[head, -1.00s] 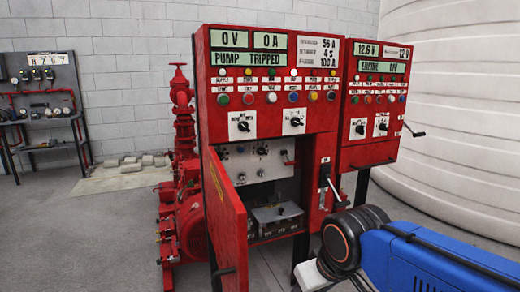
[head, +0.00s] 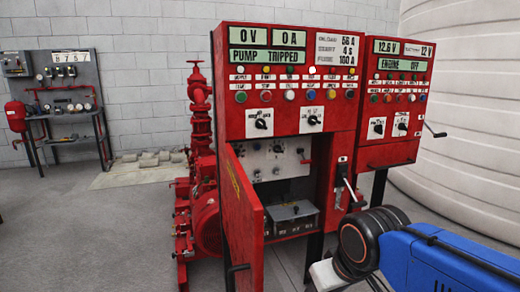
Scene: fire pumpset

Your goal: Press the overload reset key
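The red pump control cabinet (head: 286,120) stands at centre right with its lower door (head: 243,205) swung open toward me. Its upper display (head: 267,57) reads "PUMP TRIPPED", with 0 V and 0 A above. Inside the opening is a light grey panel (head: 266,160) with several small knobs and buttons, and a grey box (head: 292,213) below it. Which of these small parts is the overload reset key is too small to tell. My blue and black arm enters from the lower right, in front of the cabinet's lower right side. My gripper is not visible.
A second red cabinet (head: 391,110) reading "ENGINE OFF" joins on the right, with a large white tank (head: 475,120) behind. Red pump pipework (head: 200,150) stands left of the cabinet. A grey instrument bench (head: 70,100) is at far left.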

